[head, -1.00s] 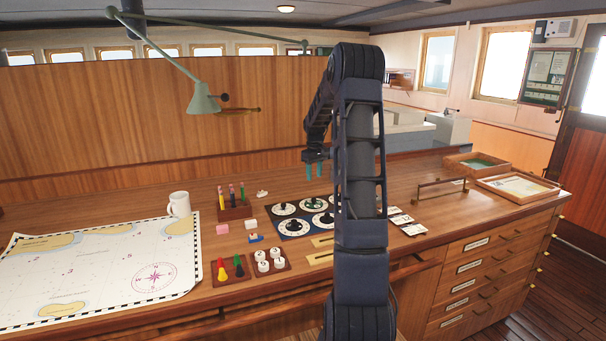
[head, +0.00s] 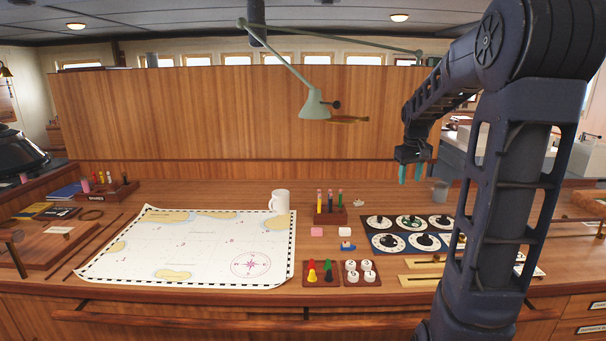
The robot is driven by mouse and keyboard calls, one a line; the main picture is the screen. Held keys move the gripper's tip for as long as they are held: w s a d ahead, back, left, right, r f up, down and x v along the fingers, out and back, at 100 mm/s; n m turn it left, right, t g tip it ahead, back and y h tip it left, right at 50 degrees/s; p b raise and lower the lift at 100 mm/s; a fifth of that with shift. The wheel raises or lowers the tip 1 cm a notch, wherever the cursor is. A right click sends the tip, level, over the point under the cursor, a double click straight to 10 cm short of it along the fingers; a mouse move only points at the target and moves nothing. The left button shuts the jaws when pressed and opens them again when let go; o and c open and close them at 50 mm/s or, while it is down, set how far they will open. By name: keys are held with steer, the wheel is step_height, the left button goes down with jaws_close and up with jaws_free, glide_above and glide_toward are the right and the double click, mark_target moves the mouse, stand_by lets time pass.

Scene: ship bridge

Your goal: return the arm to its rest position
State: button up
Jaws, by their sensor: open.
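My gripper (head: 414,174) hangs at the end of my arm, right of the picture's middle in the head view. Its two teal fingers point down and stand apart, with nothing between them. It is above the back part of the wooden chart table (head: 240,190), behind the panel of dials (head: 410,222) and touching nothing that I can see. My arm rises at the right, bends at the top and reaches back down to the gripper. The arm hides part of the table's right side.
A chart (head: 190,245) covers the table's left middle. A white mug (head: 280,201), a pen holder (head: 331,215), a tray of coloured pieces (head: 320,273) and a tray of white pieces (head: 361,273) stand near the middle. A green lamp (head: 314,104) hangs above.

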steer(key=s+a+m+t, duration=0.1)
steer(key=s+a, duration=0.2)
steer(key=s, duration=1)
steer(key=s+a+m+t, duration=0.1)
steer(key=s+a, duration=0.3)
steer(key=s, duration=0.9)
steer(key=shift+s+a+f+m+t+y, duration=0.15)
steer(key=shift+s+f+m+t+y, duration=0.15)
steer(key=shift+f+t+y, duration=0.15)
steer(key=shift+w, duration=0.15)
